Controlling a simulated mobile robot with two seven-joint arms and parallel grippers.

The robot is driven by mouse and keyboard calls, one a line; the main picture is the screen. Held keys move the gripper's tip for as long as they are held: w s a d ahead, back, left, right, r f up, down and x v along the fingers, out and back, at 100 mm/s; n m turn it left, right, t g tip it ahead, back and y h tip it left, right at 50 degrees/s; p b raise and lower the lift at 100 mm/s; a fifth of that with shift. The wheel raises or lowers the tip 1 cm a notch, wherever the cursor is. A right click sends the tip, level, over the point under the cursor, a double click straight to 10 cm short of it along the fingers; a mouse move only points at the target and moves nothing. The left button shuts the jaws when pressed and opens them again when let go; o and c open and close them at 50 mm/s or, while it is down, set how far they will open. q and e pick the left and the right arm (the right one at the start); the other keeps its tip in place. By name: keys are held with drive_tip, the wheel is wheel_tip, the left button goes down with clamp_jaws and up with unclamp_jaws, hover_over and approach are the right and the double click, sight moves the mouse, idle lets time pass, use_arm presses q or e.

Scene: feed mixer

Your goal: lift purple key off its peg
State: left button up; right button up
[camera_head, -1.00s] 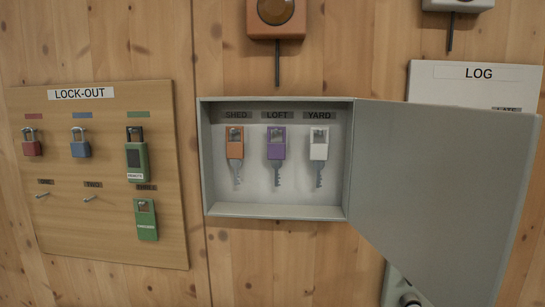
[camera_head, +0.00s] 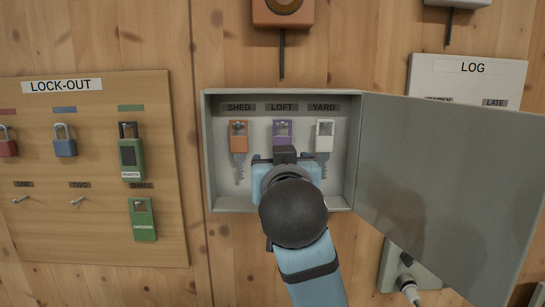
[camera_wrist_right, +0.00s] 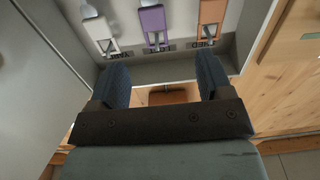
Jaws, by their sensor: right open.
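The purple key (camera_head: 282,130) hangs under the LOFT label in the open key cabinet (camera_head: 353,150). Its lower part is hidden behind my right gripper (camera_head: 286,168) in the head view. In the right wrist view the purple key (camera_wrist_right: 153,19) hangs on a peg, with its head ahead of the gap between the two fingers. My right gripper (camera_wrist_right: 163,66) is open and empty, its fingers spread to either side of the key's line. The fingertips look apart from the key. My left gripper is not in view.
The orange key (camera_head: 238,135) hangs left and the white key (camera_head: 324,138) right of the purple one, close by. The cabinet door (camera_head: 445,190) stands open to the right. A lock-out board (camera_head: 95,225) with padlocks is at the left.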

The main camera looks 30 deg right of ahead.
sight(282, 139)
drive_tip(key=shift+m+h, duration=0.3)
drive_tip(key=shift+m, duration=0.1)
drive_tip(key=p+x, duration=0.1)
drive_tip(key=x, duration=0.3)
drive_tip(key=p+x, duration=0.1)
drive_tip(key=x, duration=0.3)
drive_tip(key=r+p+x, duration=0.1)
drive_tip(key=x, duration=0.3)
drive_tip(key=shift+s+d+r, duration=0.15)
drive_tip(key=shift+s+d, duration=0.15)
drive_tip(key=shift+d, duration=0.1)
drive_tip(key=shift+w+d, duration=0.25)
drive_tip(key=shift+w, duration=0.25)
drive_tip(key=shift+w+d, duration=0.1)
drive_tip(key=shift+c, duration=0.4)
drive_tip(key=c, duration=0.9)
